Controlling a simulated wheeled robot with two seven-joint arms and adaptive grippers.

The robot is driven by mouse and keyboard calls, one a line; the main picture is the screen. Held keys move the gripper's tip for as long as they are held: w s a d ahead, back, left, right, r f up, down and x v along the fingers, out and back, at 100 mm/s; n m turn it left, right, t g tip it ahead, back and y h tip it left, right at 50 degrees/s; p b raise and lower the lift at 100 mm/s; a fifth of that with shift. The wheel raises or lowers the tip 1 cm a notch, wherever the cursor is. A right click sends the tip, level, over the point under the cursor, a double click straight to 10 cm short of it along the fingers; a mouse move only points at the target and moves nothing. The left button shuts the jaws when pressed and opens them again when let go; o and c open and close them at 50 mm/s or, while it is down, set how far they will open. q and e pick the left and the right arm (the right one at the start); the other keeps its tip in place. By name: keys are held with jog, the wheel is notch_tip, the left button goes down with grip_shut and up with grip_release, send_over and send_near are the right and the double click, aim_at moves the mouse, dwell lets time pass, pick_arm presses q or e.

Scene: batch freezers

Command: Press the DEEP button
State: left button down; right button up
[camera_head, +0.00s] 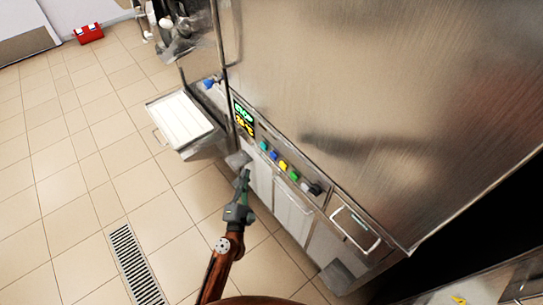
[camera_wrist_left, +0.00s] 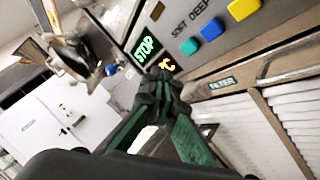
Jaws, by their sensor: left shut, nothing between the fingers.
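The control panel on the steel freezer carries a row of coloured buttons. In the left wrist view, the word DEEP is printed just above the blue button (camera_wrist_left: 211,28), with a teal button (camera_wrist_left: 190,46) to its left and a yellow button (camera_wrist_left: 243,8) to its right. The blue button also shows in the head view (camera_head: 273,155). My left gripper (camera_head: 245,173) is shut and empty, below and left of the button row, apart from the blue button. Its fingertips show in the left wrist view (camera_wrist_left: 160,82), below the display. My right gripper is not in view.
A display (camera_head: 243,118) with green STOP and yellow temperature digits sits left of the buttons. A black knob (camera_head: 315,189) ends the row. A white tray (camera_head: 180,119) juts out at the left. A metal handle (camera_head: 355,228) is at right. Tiled floor is open at left.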

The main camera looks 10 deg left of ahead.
aim_at(273, 156)
pick_arm(q)
jog(key=shift+d, duration=0.15)
jog(key=w+d+b, duration=0.1)
jog(key=w+d, duration=0.4)
jog(key=w, duration=0.2)
jog(key=shift+d, duration=0.15)
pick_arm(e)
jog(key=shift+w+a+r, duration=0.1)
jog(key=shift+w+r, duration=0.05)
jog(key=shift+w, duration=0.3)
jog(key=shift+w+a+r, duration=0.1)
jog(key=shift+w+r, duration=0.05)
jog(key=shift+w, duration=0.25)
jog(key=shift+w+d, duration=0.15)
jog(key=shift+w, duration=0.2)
pick_arm(q)
jog(key=shift+d, duration=0.1)
jog(key=shift+w+d, duration=0.15)
jog(key=shift+w, duration=0.15)
jog(key=shift+w+d, duration=0.1)
dwell(0.7)
